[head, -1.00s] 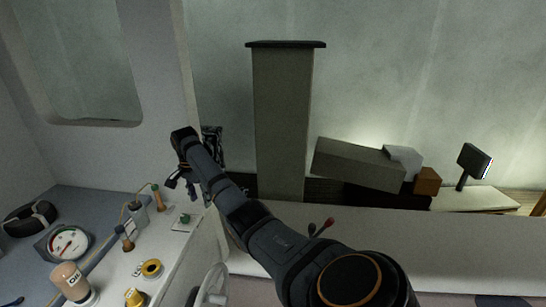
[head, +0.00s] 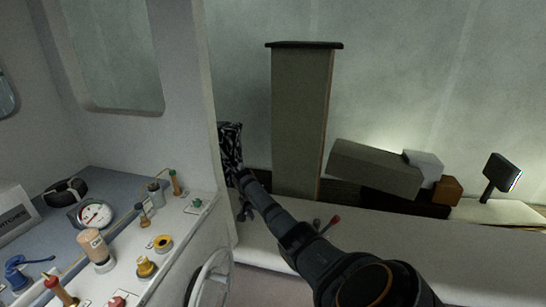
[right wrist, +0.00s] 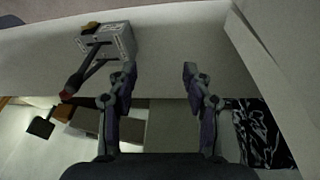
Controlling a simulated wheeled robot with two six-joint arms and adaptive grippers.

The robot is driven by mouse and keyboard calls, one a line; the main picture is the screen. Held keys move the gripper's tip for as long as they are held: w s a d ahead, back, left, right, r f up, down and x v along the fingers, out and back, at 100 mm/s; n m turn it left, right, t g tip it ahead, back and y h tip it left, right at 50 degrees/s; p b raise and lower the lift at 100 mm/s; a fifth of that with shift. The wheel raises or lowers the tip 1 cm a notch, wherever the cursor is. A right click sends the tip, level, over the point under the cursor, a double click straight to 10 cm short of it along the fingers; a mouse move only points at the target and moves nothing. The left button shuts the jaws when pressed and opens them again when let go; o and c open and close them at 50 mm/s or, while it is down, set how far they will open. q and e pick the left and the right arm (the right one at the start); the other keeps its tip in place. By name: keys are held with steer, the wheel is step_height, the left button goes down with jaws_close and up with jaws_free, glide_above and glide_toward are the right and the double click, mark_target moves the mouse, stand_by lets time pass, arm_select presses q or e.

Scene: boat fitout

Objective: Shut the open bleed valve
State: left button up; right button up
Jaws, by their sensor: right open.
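Several small fittings stand on the white console top in the head view. I cannot tell which is the open bleed valve. My right gripper (head: 244,211) hangs beyond the console's right edge, apart from all these fittings. In the right wrist view it (right wrist: 159,70) is open, with nothing between its fingers. My left gripper is not in view.
A round gauge (head: 94,214), a tan cylinder (head: 95,249) and a yellow ring (head: 162,243) also sit on the console. A white wheel (head: 211,275) is on its side. A grey lever box (right wrist: 118,42) shows near my right gripper in the wrist view. A tall grey post (head: 300,125) stands behind.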

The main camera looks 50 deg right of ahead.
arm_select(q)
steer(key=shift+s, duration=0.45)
arm_select(e)
steer(key=s+d+f+n, duration=0.1)
steer(key=s+d+f, duration=0.1)
steer(key=s+f, duration=0.2)
steer(key=shift+d+f+h, duration=0.35)
steer(key=shift+f+h, duration=0.05)
steer(key=shift+f, duration=0.25)
steer(key=shift+w, duration=0.1)
steer(key=shift+f, duration=0.15)
